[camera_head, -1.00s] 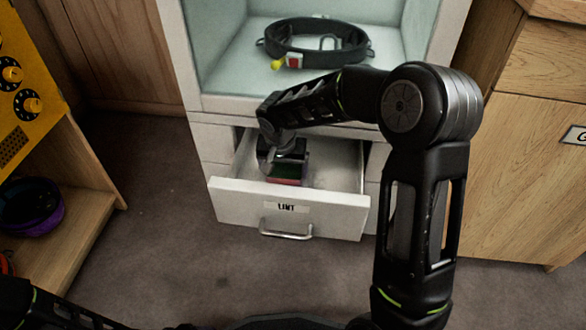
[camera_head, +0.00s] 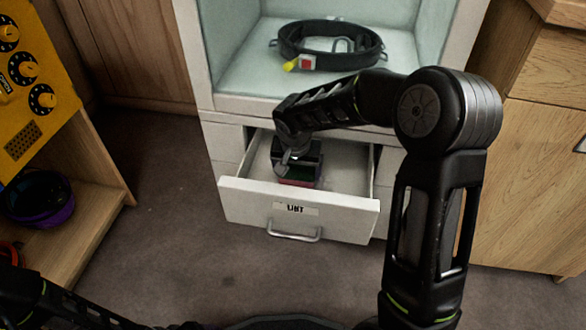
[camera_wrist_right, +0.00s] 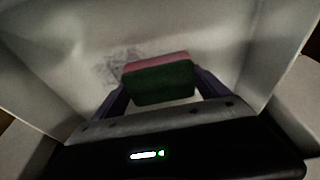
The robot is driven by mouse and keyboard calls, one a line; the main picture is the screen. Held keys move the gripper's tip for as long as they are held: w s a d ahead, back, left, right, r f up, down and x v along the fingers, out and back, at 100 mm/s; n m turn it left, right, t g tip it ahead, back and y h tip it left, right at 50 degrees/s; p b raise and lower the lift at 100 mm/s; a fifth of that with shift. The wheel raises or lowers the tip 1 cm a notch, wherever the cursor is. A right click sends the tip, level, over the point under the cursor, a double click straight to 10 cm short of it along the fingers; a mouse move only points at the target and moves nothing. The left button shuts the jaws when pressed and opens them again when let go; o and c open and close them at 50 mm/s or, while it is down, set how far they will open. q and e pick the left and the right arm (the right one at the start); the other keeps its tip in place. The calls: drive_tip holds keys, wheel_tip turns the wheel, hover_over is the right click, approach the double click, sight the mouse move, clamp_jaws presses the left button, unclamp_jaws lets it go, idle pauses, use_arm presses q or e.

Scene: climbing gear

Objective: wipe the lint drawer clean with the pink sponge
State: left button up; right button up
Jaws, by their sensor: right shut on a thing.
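The lint drawer (camera_head: 350,200) is pulled open below a white cabinet's open compartment. Its front carries a small label and a bar handle. My right gripper (camera_head: 299,175) reaches down inside the drawer, shut on the pink sponge (camera_head: 297,183), which also has a green layer. In the right wrist view the sponge (camera_wrist_right: 158,83) sits between the fingers of the gripper (camera_wrist_right: 160,90), with green towards the camera and pink beyond. A grey scribbly smudge (camera_wrist_right: 117,66) shows on the drawer's pale inside, left of the sponge. I cannot tell how firmly the sponge touches the floor. My left gripper is out of view.
A black belt or harness (camera_head: 331,45) with a red and yellow piece lies in the compartment above. A yellow panel with knobs (camera_head: 30,80) and a shelf with a purple bowl (camera_head: 40,200) stand left. A wooden cabinet (camera_head: 530,190) stands right. Drawer walls surround my gripper closely.

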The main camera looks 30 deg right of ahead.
sight(335, 182)
drive_tip(key=shift+s+d+f, duration=0.1)
drive_tip(key=shift+s+d, duration=0.75)
drive_tip(key=shift+d, duration=0.2)
drive_tip(key=shift+s+d, duration=0.55)
drive_tip(key=shift+d, duration=0.15)
drive_tip(key=shift+s+d, duration=0.5)
drive_tip(key=shift+d, duration=0.2)
drive_tip(key=shift+r, duration=0.2)
drive_tip(key=shift+d, duration=0.1)
drive_tip(key=shift+s+d+f, duration=0.2)
drive_tip(key=shift+s+d, duration=0.9)
drive_tip(key=shift+d, duration=0.25)
drive_tip(key=shift+s, duration=0.1)
